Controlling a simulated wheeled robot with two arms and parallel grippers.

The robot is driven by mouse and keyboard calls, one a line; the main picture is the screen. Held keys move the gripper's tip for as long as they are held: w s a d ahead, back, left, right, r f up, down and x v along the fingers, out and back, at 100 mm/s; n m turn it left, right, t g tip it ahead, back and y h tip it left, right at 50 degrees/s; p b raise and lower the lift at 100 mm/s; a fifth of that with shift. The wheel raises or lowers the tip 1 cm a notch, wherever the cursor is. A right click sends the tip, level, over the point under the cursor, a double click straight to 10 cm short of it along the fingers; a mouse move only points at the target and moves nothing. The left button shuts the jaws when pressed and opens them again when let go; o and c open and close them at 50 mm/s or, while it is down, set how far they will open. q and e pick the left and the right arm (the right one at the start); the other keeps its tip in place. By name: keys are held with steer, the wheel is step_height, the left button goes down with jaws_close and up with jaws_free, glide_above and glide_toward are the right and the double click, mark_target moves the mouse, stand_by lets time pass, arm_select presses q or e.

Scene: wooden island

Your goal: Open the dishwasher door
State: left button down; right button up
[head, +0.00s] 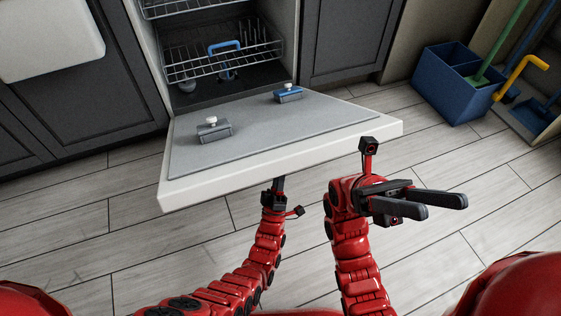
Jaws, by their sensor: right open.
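The dishwasher door (340,118) is folded down, its grey inner panel facing up and its white rim toward me. The dishwasher (223,87) stands open behind it, with wire racks inside. My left gripper (279,185) is at the near edge of the door, around the middle. My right gripper (446,206) is open and empty, to the right of the door's near corner, pointing right.
Dark cabinets (347,40) flank the dishwasher. A blue divided bin (452,88) with green and yellow handles stands on the floor at upper right, beside a blue dustpan (535,115). A white sink (45,40) is at upper left. The plank floor on the right is clear.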

arm_select(q)
steer(key=shift+s+d+f, duration=0.15)
steer(key=shift+s+f, duration=0.05)
steer(key=shift+f, duration=0.25)
arm_select(e)
steer(key=shift+s+d+r+n+t+h, duration=0.2)
steer(key=shift+s+d+n+t+h, duration=0.25)
steer(key=shift+s+t+h, duration=0.2)
steer(key=shift+s+d+r+n+t+h, duration=0.2)
steer(key=shift+s+d+n+t+h, duration=0.15)
steer(key=shift+s+n+t+h, duration=0.25)
arm_select(q)
steer(key=c, duration=0.7)
jaws_free()
